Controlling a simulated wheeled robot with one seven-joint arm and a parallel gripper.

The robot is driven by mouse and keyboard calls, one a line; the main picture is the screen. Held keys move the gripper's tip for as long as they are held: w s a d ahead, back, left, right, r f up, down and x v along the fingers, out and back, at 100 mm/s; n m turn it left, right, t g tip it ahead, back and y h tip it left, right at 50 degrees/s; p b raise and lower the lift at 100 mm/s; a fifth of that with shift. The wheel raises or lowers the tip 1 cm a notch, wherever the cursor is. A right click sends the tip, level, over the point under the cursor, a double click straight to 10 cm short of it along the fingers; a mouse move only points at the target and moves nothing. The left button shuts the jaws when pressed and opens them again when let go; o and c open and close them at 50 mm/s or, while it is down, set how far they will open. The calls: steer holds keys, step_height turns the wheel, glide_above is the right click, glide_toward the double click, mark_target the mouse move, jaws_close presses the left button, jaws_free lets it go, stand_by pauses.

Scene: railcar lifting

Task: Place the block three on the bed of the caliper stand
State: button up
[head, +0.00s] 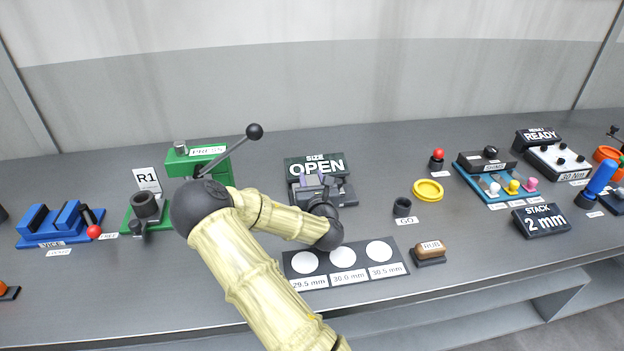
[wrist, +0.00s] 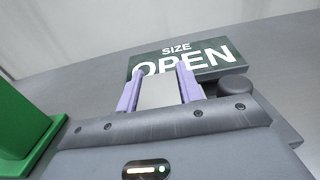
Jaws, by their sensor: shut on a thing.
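My gripper (wrist: 159,90) is shut on a pale grey block (wrist: 157,94), held between its two lilac fingers. I take this to be block three; no number shows on it. The caliper stand (head: 344,193) is a dark grey device in front of the SIZE sign (head: 316,166), which reads OPEN. In the head view my gripper (head: 314,183) is over the stand, and my wrist hides much of it. The sign also shows in the wrist view (wrist: 215,58), just beyond the fingers. The bed is hidden, so I cannot tell whether the block touches it.
A dark strip (head: 396,254) with three white circles marked 29.5, 30.0 and 30.5 mm lies in front. A green press (head: 183,163) stands left. The GO button (head: 403,205), yellow ring (head: 428,190) and RUB block (head: 430,249) are right. Bare table lies between them.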

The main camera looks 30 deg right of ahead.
steer(key=o, duration=1.2)
steer(key=shift+o, duration=0.2)
steer(key=shift+r, duration=0.25)
steer(key=shift+s+a+f, duration=0.1)
steer(key=shift+s+f, duration=0.05)
steer(key=shift+s, duration=0.15)
steer(key=v, duration=0.9)
steer(key=shift+s+r, duration=0.1)
steer(key=shift+r, duration=0.25)
steer(key=shift+a+p, duration=0.1)
steer(key=shift+p, duration=1)
steer(key=p, duration=0.3)
steer(key=shift+s+a+p, duration=0.15)
steer(key=shift+p, duration=0.15)
steer(key=shift+s+p, duration=0.1)
steer(key=shift+p, duration=0.4)
